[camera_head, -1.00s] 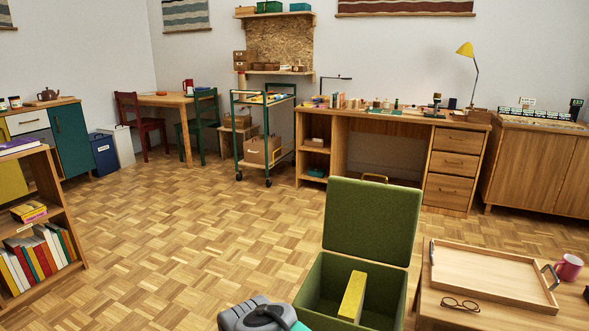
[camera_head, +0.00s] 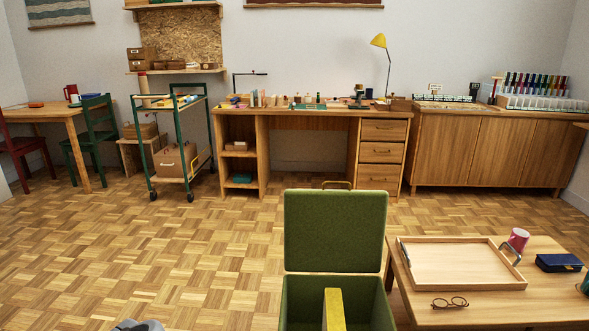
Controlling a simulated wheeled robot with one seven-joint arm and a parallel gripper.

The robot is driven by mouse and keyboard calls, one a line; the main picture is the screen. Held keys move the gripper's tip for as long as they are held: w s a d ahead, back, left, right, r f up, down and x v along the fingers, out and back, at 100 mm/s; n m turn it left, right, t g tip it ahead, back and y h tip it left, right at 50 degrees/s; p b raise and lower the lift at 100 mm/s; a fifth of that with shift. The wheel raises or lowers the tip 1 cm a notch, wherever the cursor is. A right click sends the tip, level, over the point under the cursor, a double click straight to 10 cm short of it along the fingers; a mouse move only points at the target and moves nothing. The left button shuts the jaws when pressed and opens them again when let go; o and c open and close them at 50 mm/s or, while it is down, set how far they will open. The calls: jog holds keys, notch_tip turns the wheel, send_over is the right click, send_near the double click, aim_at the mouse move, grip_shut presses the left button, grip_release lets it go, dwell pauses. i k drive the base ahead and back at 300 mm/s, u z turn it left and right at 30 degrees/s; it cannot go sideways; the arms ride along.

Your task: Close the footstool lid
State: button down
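The green footstool (camera_head: 290,300) stands at the bottom centre, its lower part cut off by the picture edge. Its lid (camera_head: 335,231) is open and stands upright at the far side of the box. A small handle (camera_head: 337,184) shows above the lid's top edge. A yellow thing (camera_head: 334,309), like a book or board, stands upright inside the box. Only a grey rounded piece of my own arm shows at the bottom edge, left of the footstool. My gripper is not in view.
A low wooden table (camera_head: 405,314) is close to the footstool's right. It bears a wooden tray (camera_head: 460,266), glasses (camera_head: 449,303), a pink mug (camera_head: 518,239) and a dark blue case (camera_head: 558,262). The parquet floor (camera_head: 130,255) left of the footstool is clear. A desk (camera_head: 300,118) stands behind.

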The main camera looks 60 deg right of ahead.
aim_at(333, 231)
jog(key=i, duration=0.35)
jog(key=z, duration=2.05)
jog(key=i, duration=0.5)
jog(key=z, duration=0.05)
